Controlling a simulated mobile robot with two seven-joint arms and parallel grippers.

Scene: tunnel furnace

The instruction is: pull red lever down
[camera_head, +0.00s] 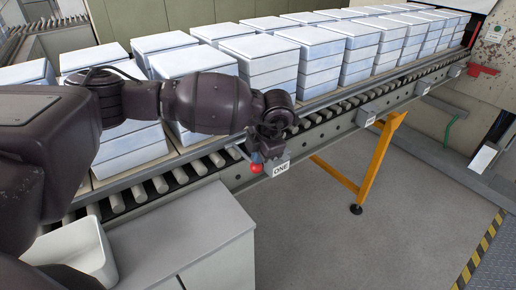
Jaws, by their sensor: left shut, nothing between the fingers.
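The red lever, with a round red knob (256,168), sits on the near side rail of the roller conveyor, just left of a white label reading "ONE" (280,168). My left arm reaches in from the left over the conveyor. My left gripper (262,152) is at its end, pointing down, just above the red knob. The fingers are shut and small in the view; I cannot tell whether they touch the lever. The wrist hides part of the lever's upper end. My right gripper is not in view.
Stacks of pale blue-white boxes (268,50) line the roller conveyor (160,185) behind the arm. A grey cabinet (185,235) stands at the lower left with a white bin (75,250). A yellow support leg (380,160) stands under the conveyor. Grey floor is clear at centre right.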

